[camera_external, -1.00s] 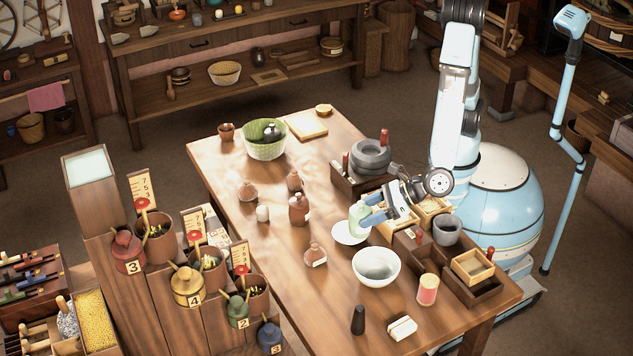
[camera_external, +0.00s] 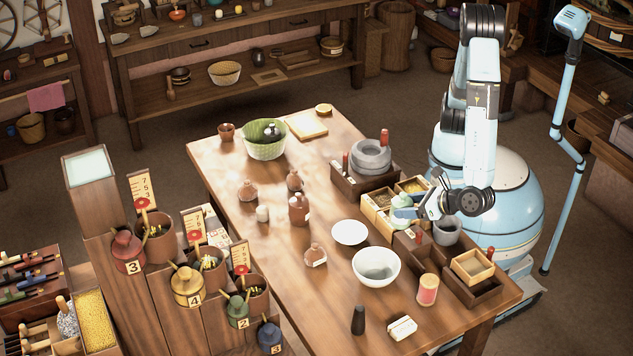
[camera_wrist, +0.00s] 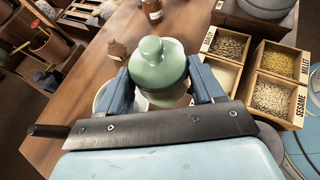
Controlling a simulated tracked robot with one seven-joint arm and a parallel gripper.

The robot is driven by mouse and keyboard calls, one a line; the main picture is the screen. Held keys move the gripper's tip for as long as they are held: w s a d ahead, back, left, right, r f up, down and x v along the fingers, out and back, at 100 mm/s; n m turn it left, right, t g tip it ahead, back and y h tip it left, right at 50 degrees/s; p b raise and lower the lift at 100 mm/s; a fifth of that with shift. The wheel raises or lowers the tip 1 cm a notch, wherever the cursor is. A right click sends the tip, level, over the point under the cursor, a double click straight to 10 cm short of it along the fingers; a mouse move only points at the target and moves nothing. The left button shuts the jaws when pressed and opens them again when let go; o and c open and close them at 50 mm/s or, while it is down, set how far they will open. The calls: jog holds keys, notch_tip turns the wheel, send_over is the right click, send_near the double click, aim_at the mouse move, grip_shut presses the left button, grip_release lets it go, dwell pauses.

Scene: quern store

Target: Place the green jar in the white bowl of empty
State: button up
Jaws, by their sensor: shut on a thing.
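The green jar (camera_wrist: 158,68), with a rounded lid and knob, is between the two blue fingers of my gripper (camera_wrist: 162,85) in the wrist view. My gripper is shut on it. In the external view the jar (camera_external: 402,204) is held above the grain boxes, right of the white plate, and my gripper (camera_external: 411,209) partly hides it. The white bowl (camera_external: 377,271) stands on the table in front of the jar and shows no contents. My gripper is apart from the bowl, behind and to the right of it.
The flat white plate (camera_external: 350,233) lies bare behind the bowl. Grain boxes (camera_external: 377,217) and a grey cup (camera_external: 447,231) stand near the jar. A red-and-cream canister (camera_external: 428,290) is right of the bowl, a brown bottle (camera_external: 315,256) left.

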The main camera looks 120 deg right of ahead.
jog(key=w+a+f, duration=0.1)
jog(key=w, duration=0.1)
jog(key=w+a+f, duration=0.1)
jog(key=w, duration=0.1)
jog(key=w+a+f, duration=0.1)
jog(key=w, duration=0.1)
jog(key=shift+w+f, duration=0.1)
jog(key=shift+w, duration=0.05)
jog(key=shift+w+a+f, duration=0.3)
jog(key=shift+w+f, duration=0.4)
jog(key=shift+f, duration=0.75)
jog(key=shift+w+a+f, duration=0.3)
jog(key=shift+w+f, duration=0.35)
jog(key=shift+f, duration=0.75)
jog(key=shift+w+a+f, duration=0.3)
jog(key=shift+w+f, duration=0.4)
jog(key=shift+f, duration=0.75)
jog(key=shift+f, duration=0.1)
jog(key=o, duration=1.3)
jog(key=v, duration=1.2)
